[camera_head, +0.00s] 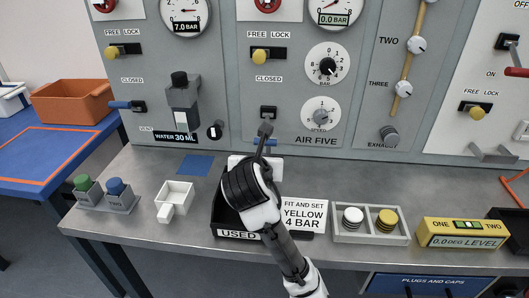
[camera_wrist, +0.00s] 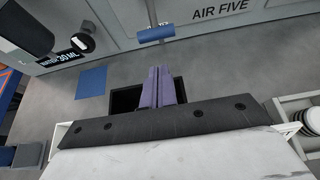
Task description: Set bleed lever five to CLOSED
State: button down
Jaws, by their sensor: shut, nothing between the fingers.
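The bleed lever by the AIR FIVE label has a blue handle (camera_head: 263,142), partly hidden behind my gripper. Its black mount (camera_head: 268,111) sits below a CLOSED label (camera_head: 268,79). In the wrist view the blue handle (camera_wrist: 154,34) is a short crosswise bar on a grey stem, just beyond the fingertips. The handle is at the low end of the stem, away from the CLOSED label. My gripper (camera_head: 265,130) is shut and empty, pointing at the panel close to the lever. In the wrist view its fingers (camera_wrist: 159,72) are together; contact with the handle cannot be told.
Another blue lever (camera_head: 120,105) is at the left, by the WATER label. A yellow FREE/LOCK knob (camera_head: 260,54) and a speed dial (camera_head: 320,114) are near. The black USED tray (camera_head: 222,216) lies below my arm. A blue patch (camera_head: 195,165) marks bare bench.

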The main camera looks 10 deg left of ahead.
jog(key=p+x, duration=0.1)
jog(key=x, duration=0.9)
jog(key=shift+r+p, duration=0.15)
jog(key=shift+p, duration=0.45)
jog(key=shift+s+r+g+p, duration=0.25)
jog(key=shift+g+p, duration=0.15)
jog(key=shift+p, duration=0.1)
